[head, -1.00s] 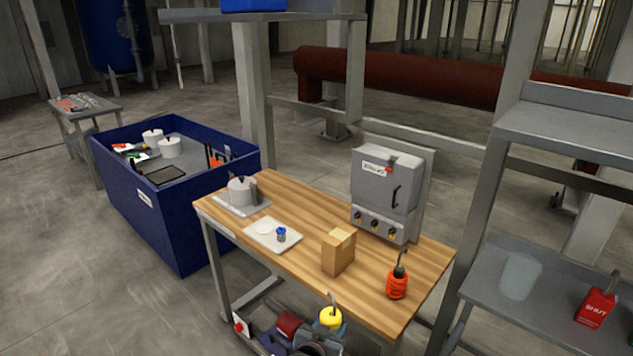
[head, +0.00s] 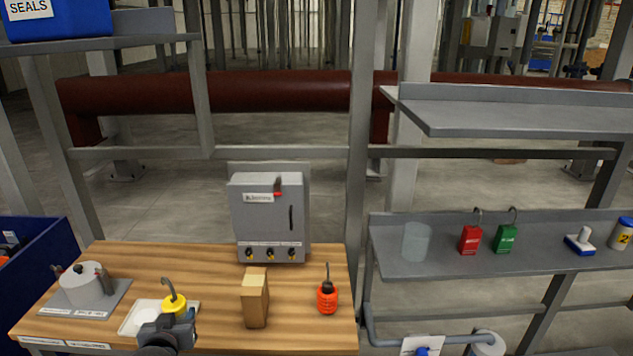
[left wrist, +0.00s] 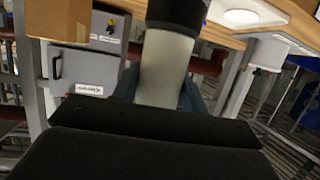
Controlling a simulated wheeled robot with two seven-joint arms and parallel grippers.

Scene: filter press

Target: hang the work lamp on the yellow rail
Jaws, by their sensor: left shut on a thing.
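My left gripper (head: 168,332) is at the front left of the wooden bench in the head view. It is shut on the work lamp (head: 174,303), which has a yellow top and a grey hook pointing up. In the left wrist view the lamp's pale body (left wrist: 165,68) with a black end sits between the fingers, which it partly hides. The lamp overlaps the white tray (head: 135,322) in the head view; I cannot tell its height above it. I make out no yellow rail in any view. My right gripper is out of view.
On the bench (head: 210,262) stand a grey switch box (head: 268,215), a cardboard box (head: 255,300), an orange-red hooked object (head: 327,297) and a lidded pot (head: 83,288).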

